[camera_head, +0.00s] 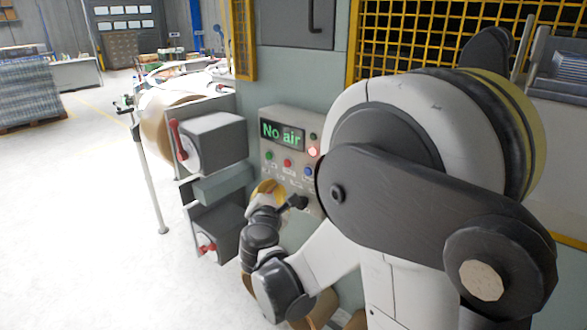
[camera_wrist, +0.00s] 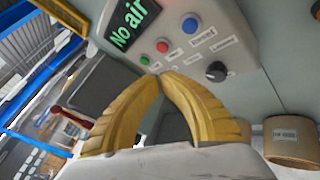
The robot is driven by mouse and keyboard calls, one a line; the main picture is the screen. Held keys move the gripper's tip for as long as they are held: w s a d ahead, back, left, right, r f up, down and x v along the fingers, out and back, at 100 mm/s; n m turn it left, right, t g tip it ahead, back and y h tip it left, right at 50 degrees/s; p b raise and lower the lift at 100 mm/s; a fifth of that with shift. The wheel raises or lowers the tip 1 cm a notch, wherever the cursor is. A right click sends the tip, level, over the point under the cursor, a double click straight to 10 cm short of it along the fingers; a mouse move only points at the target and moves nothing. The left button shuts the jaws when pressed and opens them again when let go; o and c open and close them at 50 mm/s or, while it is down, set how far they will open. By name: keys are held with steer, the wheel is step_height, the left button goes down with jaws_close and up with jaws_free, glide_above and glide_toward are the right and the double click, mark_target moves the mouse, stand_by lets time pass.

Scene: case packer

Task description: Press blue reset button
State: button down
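The blue button (camera_head: 308,171) is on a grey control panel (camera_head: 265,120) on the machine's wall, right of a red and a green button. In the wrist view the blue button (camera_wrist: 190,24) shows clear, near the top. My gripper (camera_wrist: 164,76) has yellow curved fingers whose tips meet, with nothing between them. The tips appear below the red and green buttons in the wrist view, apart from the blue one. In the head view my gripper (camera_head: 268,190) is just below the panel, partly hidden by my wrist.
The panel display (camera_head: 282,132) reads "No air", and a red lamp (camera_head: 313,152) glows beside it. A black knob (camera_wrist: 216,71) sits on the panel. Grey boxes with red handles (camera_head: 212,140) stick out left of it. A brown roll (camera_wrist: 291,140) is at lower right.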

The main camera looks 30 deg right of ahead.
steer(key=shift+s, duration=0.15)
steer(key=shift+d, duration=0.1)
glide_toward(301, 168)
steer(key=shift+w+a+x, duration=0.1)
steer(key=shift+a+x, duration=0.05)
steer(key=shift+x, duration=0.65)
steer(key=shift+w+a+x, duration=0.1)
steer(key=shift+a+x, duration=0.05)
steer(key=shift+x, duration=0.7)
steer(key=shift+w+a+x, duration=0.1)
steer(key=shift+a+x, duration=0.05)
steer(key=shift+x, duration=0.65)
steer(key=shift+d+f, duration=0.1)
steer(key=shift+d, duration=0.05)
steer(key=shift+w+d, duration=0.1)
steer(key=shift+d, duration=0.15)
steer(key=shift+w+d, duration=0.15)
steer(key=shift+d, duration=0.25)
stand_by(0.5)
steer(key=shift+s+a+b, duration=0.3)
steer(key=shift+a, duration=0.5)
